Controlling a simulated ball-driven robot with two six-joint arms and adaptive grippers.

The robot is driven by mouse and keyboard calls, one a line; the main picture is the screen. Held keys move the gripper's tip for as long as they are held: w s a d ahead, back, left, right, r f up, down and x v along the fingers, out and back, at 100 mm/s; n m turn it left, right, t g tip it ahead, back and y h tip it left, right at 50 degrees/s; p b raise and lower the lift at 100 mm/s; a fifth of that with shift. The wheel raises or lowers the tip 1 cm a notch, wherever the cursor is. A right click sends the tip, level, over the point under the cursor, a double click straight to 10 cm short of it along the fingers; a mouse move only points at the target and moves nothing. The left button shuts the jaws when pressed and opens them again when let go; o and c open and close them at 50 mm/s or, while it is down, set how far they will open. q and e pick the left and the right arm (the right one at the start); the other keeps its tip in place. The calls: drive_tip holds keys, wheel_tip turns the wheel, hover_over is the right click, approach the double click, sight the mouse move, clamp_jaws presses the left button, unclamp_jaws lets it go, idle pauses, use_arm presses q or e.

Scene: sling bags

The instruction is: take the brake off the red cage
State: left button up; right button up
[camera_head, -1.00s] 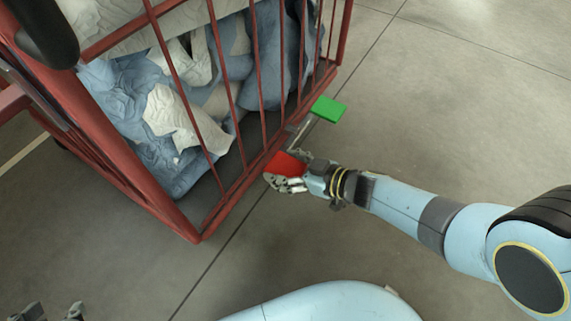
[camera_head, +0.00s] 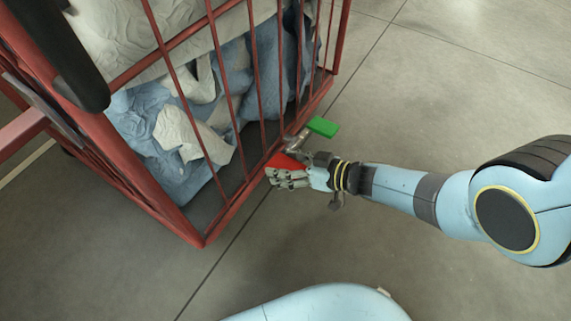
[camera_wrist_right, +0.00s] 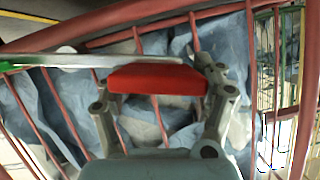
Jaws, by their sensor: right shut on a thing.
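The red cage (camera_head: 120,160) stands at the left in the head view, with cloth inside. At its lower right edge is a brake lever with a red pedal (camera_head: 284,161) and a green pedal (camera_head: 323,126) on a metal arm. My right gripper (camera_head: 285,172) is shut on the red pedal. In the right wrist view the red pedal (camera_wrist_right: 158,78) sits between the fingers, and the green pedal is mostly out of frame at the left edge. My left gripper is not in view.
Blue and off-white cloth (camera_head: 185,130) fills the cage behind its red bars. A dark padded handle (camera_head: 65,50) is at the upper left. The grey floor (camera_head: 460,90) to the right of the cage is clear.

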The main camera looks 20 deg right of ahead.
drive_tip(key=shift+w+d+r, duration=0.2)
drive_tip(key=shift+w+d, duration=0.1)
drive_tip(key=shift+w, duration=0.05)
drive_tip(key=o, duration=1.7)
drive_tip(key=shift+c, duration=0.2)
drive_tip(key=shift+s, duration=0.1)
drive_tip(key=shift+s+a+f, duration=0.1)
drive_tip(key=shift+s+d, duration=0.25)
drive_tip(key=shift+s, duration=0.05)
drive_tip(key=v, duration=1.1)
